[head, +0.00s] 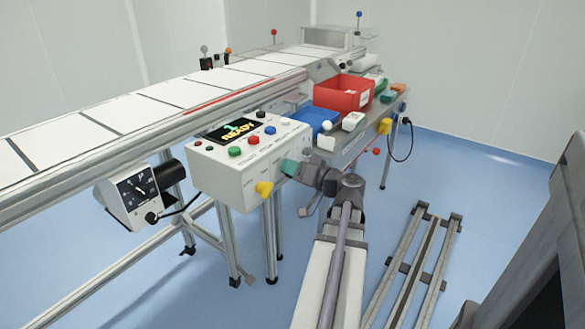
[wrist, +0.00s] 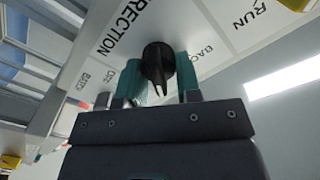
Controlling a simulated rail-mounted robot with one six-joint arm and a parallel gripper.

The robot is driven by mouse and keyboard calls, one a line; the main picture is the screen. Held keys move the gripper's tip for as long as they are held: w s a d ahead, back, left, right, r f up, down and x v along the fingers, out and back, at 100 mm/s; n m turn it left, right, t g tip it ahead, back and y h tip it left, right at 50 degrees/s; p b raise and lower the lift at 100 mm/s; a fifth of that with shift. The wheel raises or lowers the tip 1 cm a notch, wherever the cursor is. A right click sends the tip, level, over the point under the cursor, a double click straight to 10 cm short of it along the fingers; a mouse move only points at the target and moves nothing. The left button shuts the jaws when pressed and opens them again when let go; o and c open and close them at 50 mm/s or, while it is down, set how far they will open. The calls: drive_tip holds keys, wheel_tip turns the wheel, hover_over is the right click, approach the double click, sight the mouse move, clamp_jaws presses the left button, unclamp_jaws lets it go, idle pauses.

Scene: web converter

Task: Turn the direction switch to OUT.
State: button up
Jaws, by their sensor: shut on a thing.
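The direction switch is a black knob (wrist: 157,58) on a white panel, next to the printed word DIRECTION, in the wrist view. My gripper (wrist: 160,72) has its two teal fingers on either side of the knob and is shut on it. The knob's pointer faces down the picture, between the fingers. Smaller labels stand on both sides; one on the right seems to read BACK. In the head view my gripper (head: 288,167) reaches the right end of the white control box (head: 222,172), and the knob is hidden.
The box top carries a READY display (head: 237,130) and coloured buttons. A yellow knob (head: 264,189) juts from its front, left of my gripper. A red bin (head: 343,93) and a blue bin (head: 314,119) stand behind. A conveyor (head: 150,112) runs along the left.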

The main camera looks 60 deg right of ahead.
drive_tip(key=o, duration=0.8)
drive_tip(key=shift+o, duration=0.2)
drive_tip(key=shift+s, duration=0.15)
drive_tip(key=s, duration=1)
drive_tip(key=shift+s, duration=0.3)
